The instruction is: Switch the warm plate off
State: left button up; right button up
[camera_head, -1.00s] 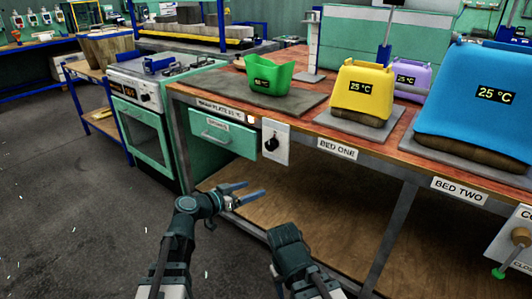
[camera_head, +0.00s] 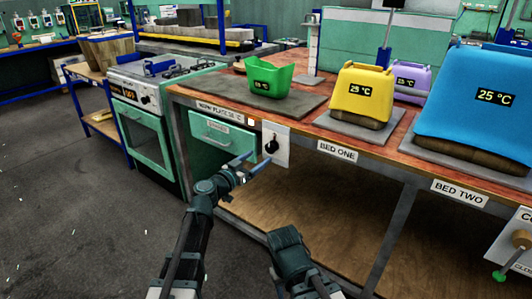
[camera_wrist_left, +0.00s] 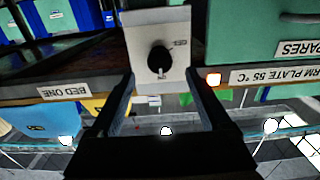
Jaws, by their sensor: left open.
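The warm plate (camera_head: 300,103) is a dark slab on the bench with a green bin (camera_head: 268,78) on it. Its label (camera_head: 222,113) reads WARM PLATE 55 °C. Below the bench edge is a white switch panel (camera_head: 282,140) with a black knob (camera_head: 271,145). In the left wrist view, which is upside down, the knob (camera_wrist_left: 159,60) is ahead, between the fingers' lines. A lit orange-red lamp (camera_wrist_left: 213,79) is beside the panel. My left gripper (camera_head: 259,161) is open and empty, just below and in front of the knob. My right arm shows at the bottom, its fingers hidden.
A green drawer (camera_head: 215,140) is left of the panel. A yellow bin (camera_head: 360,90) and a blue bin (camera_head: 475,95) stand on beds further right. A stove (camera_head: 150,110) is at left. The shelf (camera_head: 310,220) under the bench is bare.

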aim_at(269, 150)
pick_arm(q)
jog(key=x, duration=0.5)
jog(key=shift+w+d, duration=0.25)
grip_shut()
